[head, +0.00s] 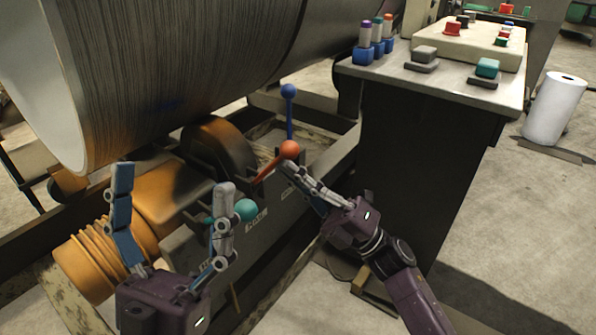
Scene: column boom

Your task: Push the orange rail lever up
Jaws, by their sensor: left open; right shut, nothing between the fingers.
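The orange rail lever (289,150) has a round ball knob on a red-orange stem that slants down to the left into the rail housing. My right gripper (286,165) is shut and empty, with its fingertips close to the underside of the orange knob; I cannot tell whether they touch it. My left gripper (172,178) is open in the lower left, fingers pointing up, apart from the orange lever. A teal ball lever (246,210) shows just beside its right finger, partly hidden. A blue ball lever (289,92) stands upright behind the orange one.
A large ribbed cylinder (200,50) fills the upper left above an orange motor housing (165,200). A dark cabinet (415,150) with buttons on its top stands right of the levers, close to my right arm. A white roll (555,108) stands on the floor at right.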

